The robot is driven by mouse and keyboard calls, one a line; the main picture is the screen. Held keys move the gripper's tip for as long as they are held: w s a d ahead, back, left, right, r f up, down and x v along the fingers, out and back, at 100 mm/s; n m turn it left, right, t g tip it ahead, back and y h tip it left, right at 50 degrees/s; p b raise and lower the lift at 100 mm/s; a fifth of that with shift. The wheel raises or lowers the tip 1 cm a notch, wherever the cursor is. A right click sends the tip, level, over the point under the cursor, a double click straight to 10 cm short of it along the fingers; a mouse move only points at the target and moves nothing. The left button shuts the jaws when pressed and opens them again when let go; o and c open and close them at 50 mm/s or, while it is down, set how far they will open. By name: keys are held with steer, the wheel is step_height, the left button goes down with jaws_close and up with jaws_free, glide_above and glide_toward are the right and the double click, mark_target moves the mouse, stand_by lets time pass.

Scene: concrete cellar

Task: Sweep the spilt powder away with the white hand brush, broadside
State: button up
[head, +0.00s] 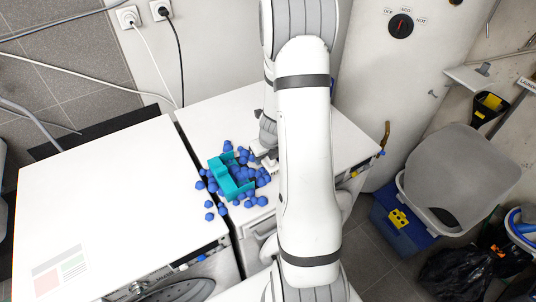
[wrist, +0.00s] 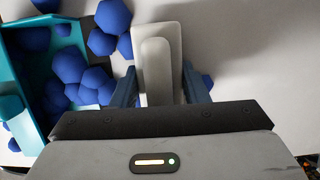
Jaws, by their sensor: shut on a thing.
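The white hand brush (wrist: 172,45) is held in my gripper (wrist: 160,88), seen in the wrist view with a dark blue finger on each side of it. In the head view my gripper (head: 262,150) is low over the right-hand white top, largely hidden by my arm, and the brush shows only as a small pale part. The spilt powder appears as blue lumps (head: 209,216), heaped in and around a teal open-sided container (head: 221,180). In the wrist view, blue lumps (wrist: 113,17) lie just left of the brush, and a few show on its right.
A boiler (head: 410,70) stands behind, and a blue bin with a grey lid (head: 400,212) stands at the right.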

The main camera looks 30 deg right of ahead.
mark_target(255, 165)
steer(key=shift+s+a, duration=0.1)
steer(key=shift+a, duration=0.65)
steer(key=shift+a, duration=0.1)
steer(key=shift+a, duration=1)
steer(key=shift+p, duration=0.3)
step_height(255, 165, up, 7)
steer(key=p, duration=0.7)
